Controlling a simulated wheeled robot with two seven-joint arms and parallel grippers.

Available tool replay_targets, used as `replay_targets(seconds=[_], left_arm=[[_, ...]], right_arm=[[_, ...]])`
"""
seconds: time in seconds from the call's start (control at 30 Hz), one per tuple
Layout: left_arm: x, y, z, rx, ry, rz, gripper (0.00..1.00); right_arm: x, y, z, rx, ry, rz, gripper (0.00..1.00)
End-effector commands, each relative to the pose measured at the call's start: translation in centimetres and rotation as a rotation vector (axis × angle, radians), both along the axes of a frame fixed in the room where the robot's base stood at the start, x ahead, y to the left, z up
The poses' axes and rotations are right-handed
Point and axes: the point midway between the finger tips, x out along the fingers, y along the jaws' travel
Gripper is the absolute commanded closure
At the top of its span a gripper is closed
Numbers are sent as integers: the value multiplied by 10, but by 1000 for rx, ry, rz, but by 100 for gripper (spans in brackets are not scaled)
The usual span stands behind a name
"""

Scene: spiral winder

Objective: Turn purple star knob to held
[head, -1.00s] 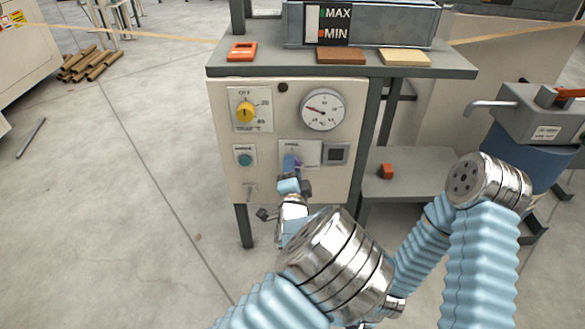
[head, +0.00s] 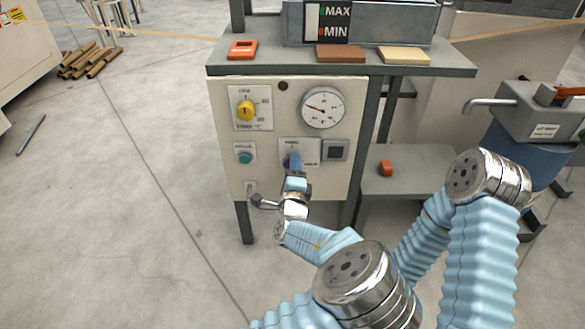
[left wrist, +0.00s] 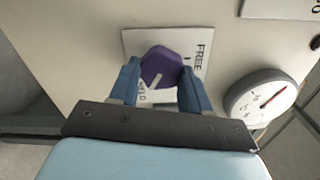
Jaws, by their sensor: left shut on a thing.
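The purple star knob (head: 292,161) sits on a white plate on the cream panel. It shows more clearly in the left wrist view (left wrist: 161,66), where the plate reads FREE at the right and HELD below. A short white mark on the knob points down and left there, toward the HELD lettering. My left gripper (head: 294,172) is at the panel, its blue fingers on either side of the knob and shut on it; the fingers also show in the left wrist view (left wrist: 160,82). Part of the knob and plate is hidden by the fingers. My right gripper is out of view.
A yellow knob (head: 246,110) and a round dial gauge (head: 322,107) sit above. A teal button (head: 245,157) is to the left, a square grey switch (head: 335,149) to the right. A small lever (head: 250,188) is below left. A grey shelf (head: 450,66) overhangs the panel.

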Motion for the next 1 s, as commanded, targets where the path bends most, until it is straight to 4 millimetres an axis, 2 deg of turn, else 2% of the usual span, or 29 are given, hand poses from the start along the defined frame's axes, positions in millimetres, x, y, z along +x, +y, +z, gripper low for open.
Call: replay_targets(seconds=[0.37,0.4,0.53,0.87,1.0], left_arm=[[0,-1,-2,8,4,-2,83],[0,-1,-2,8,4,-2,48],[0,0,-1,7,2,-2,28],[-3,0,0,5,1,-1,27],[-20,-1,0,4,1,-2,27]], right_arm=[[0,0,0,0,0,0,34],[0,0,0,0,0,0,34],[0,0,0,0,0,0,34],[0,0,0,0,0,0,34],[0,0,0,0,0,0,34]])
